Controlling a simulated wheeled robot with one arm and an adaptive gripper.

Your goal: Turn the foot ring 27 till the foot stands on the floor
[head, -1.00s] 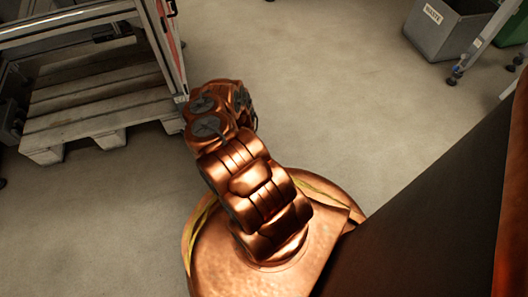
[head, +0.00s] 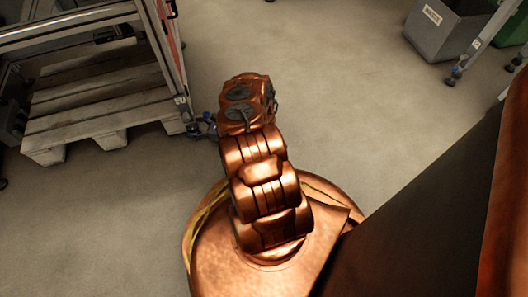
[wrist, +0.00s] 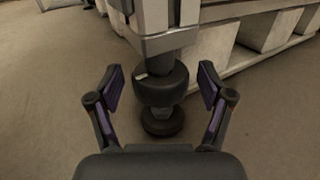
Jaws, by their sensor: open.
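The dark foot ring (wrist: 160,88) sits around the lower end of a grey post (wrist: 165,40) in the wrist view, with a small light mark on its upper left. Below it is a round dark foot (wrist: 162,121); I cannot tell whether it touches the floor. My gripper (wrist: 162,78) is open, one finger on each side of the ring, with visible gaps on both sides in the picture. In the head view, the frame post (head: 172,70) carries a small label near its lower end.
A wooden pallet (head: 95,112) lies under the frame at left, and its pale side (wrist: 265,38) is close behind the post in the wrist view. A grey bin (head: 440,35) and another table foot (head: 453,78) are at upper right. The middle floor (head: 350,110) is clear.

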